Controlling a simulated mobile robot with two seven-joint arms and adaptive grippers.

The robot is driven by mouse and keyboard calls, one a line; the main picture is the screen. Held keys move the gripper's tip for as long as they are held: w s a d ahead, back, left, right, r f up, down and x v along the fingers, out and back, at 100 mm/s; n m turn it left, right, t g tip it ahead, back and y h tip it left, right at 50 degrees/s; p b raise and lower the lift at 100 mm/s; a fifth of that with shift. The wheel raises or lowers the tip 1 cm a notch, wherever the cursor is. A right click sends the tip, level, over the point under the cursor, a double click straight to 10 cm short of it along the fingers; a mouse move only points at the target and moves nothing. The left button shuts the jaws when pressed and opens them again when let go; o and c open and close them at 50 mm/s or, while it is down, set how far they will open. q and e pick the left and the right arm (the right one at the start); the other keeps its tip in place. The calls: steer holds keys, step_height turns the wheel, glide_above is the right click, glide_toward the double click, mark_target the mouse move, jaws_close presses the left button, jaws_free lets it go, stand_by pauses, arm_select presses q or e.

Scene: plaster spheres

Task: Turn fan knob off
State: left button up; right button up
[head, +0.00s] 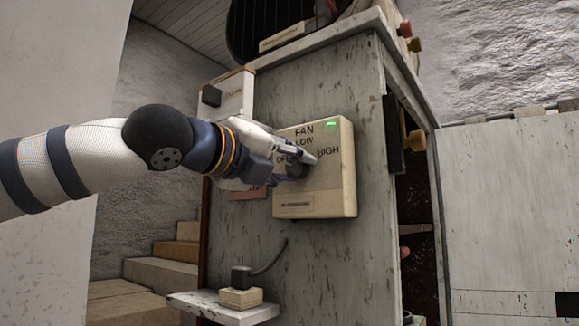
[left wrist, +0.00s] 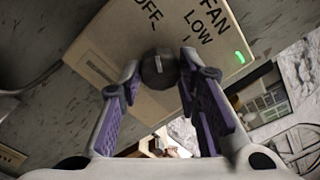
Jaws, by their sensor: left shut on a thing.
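The fan control box (head: 340,190) is a cream box on the front of a worn grey cabinet. It is marked FAN, OFF, LOW and HIGH, and a green light (head: 331,124) glows near its top. The dark round fan knob (left wrist: 158,70) sits between the purple-padded fingers of my left gripper (left wrist: 160,72), which is shut on it. The knob has a short pale mark; I cannot tell exactly which label it points at. In the head view my left gripper (head: 297,162) covers part of the knob and the OFF label.
A smaller pale box (head: 236,92) is on the cabinet behind my left wrist. Below, a white shelf (head: 190,303) holds a small socket box (head: 240,298) with a dark plug and cable. Steps (head: 150,275) rise at the left. Brass-coloured knobs are on the cabinet's right side.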

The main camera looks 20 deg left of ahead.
stand_by(0.3)
arm_select(q)
steer(key=o, duration=1.1)
steer(key=shift+o, duration=0.2)
steer(key=v, duration=1.2)
steer(key=shift+f, duration=0.1)
